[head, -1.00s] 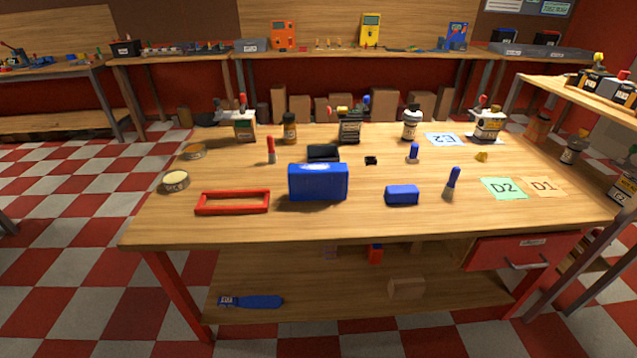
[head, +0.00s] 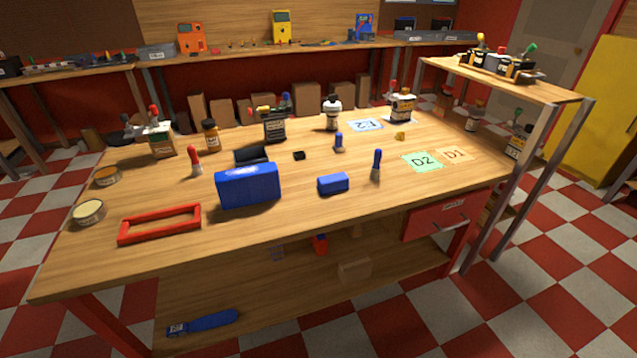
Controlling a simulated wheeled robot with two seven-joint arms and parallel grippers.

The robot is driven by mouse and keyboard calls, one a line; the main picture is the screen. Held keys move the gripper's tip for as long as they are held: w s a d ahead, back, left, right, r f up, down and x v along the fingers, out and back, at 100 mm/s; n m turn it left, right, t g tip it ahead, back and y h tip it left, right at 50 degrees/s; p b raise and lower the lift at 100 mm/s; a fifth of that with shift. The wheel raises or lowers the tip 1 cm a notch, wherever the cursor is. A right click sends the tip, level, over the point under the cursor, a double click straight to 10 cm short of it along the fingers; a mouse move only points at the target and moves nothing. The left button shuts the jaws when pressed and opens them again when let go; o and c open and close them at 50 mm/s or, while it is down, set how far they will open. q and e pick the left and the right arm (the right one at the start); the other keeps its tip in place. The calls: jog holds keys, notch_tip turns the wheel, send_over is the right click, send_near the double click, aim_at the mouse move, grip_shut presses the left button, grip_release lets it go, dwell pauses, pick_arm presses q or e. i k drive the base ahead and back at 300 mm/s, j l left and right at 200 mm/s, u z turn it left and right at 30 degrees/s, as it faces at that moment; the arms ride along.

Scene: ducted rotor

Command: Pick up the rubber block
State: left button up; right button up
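No label marks the rubber block, so I cannot tell for sure which thing it is. A small blue block (head: 333,183) lies on the wooden workbench (head: 290,210), right of a larger blue box-shaped thing (head: 248,186). A tiny black block (head: 299,155) lies farther back, and a dark block-like thing (head: 251,154) lies behind the large blue one, partly hidden by it. Neither of my grippers is in view.
A red rectangular frame (head: 160,224) lies at the bench's front left. A blue-handled tool (head: 376,164) stands right of the small blue block. Bottles and tins line the back. A side shelf (head: 500,78) stands at the right. Checkered floor is open at the lower right.

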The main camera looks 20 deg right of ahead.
aim_at(326, 184)
jog(key=i+l+u, duration=0.1)
jog(key=l, duration=0.25)
jog(key=i+l+u, duration=0.1)
jog(key=l, duration=0.3)
jog(key=i+l+u, duration=0.1)
jog(key=l, duration=0.3)
jog(key=i+l+u, duration=0.1)
jog(key=l, duration=0.3)
jog(key=i, duration=0.05)
